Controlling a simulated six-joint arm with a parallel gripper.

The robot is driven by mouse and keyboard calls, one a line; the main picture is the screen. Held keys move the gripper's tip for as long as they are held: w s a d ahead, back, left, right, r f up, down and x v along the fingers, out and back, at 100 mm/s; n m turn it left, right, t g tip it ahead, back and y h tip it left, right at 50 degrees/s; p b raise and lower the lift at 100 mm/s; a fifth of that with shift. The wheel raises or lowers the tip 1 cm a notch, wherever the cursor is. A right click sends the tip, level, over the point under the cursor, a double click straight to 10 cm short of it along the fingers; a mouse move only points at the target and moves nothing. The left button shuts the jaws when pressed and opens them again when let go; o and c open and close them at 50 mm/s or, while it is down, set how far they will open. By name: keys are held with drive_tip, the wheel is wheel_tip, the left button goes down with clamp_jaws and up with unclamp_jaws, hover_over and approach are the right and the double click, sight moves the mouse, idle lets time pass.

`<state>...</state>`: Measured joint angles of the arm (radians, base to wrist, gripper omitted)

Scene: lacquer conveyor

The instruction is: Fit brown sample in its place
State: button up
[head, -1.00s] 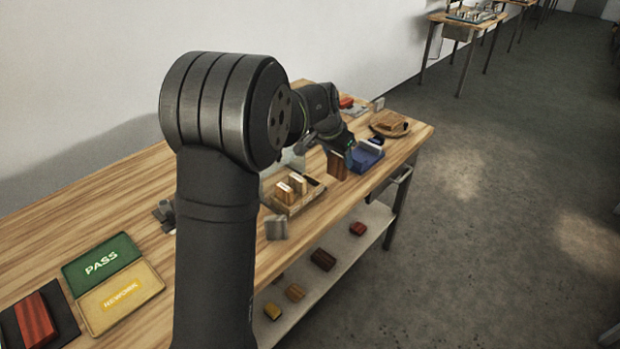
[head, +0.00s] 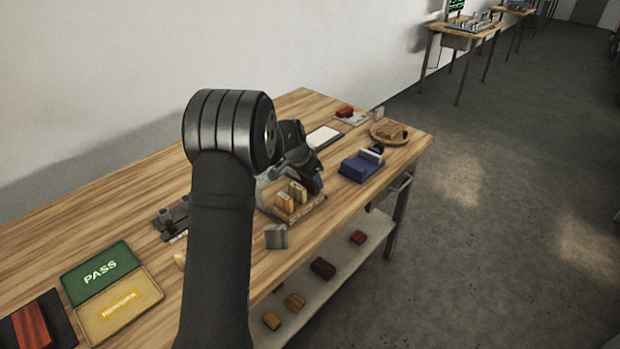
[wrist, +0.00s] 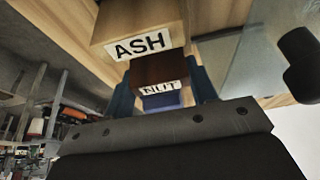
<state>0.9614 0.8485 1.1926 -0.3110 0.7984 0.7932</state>
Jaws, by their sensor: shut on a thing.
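In the wrist view the brown sample (wrist: 158,69), with a label whose visible part reads "NUT", is between the blue fingers of my gripper (wrist: 164,88). My gripper is shut on it. A pale block labelled "ASH" (wrist: 138,25) is close beyond it; I cannot tell whether they touch. In the head view my gripper (head: 312,184) is at the back of a light wooden rack (head: 306,215). Pale blocks (head: 284,203) stand in the rack. The brown sample and the slot under it are hidden in the head view.
A grey block (head: 276,237) is at the front edge. PASS (head: 97,271) and REWORK (head: 122,300) trays lie left. A clear pane (wrist: 234,55) is close beside my gripper.

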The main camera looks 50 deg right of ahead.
drive_tip(key=shift+f, duration=0.1)
drive_tip(key=o, duration=0.7)
drive_tip(key=v, duration=1.2)
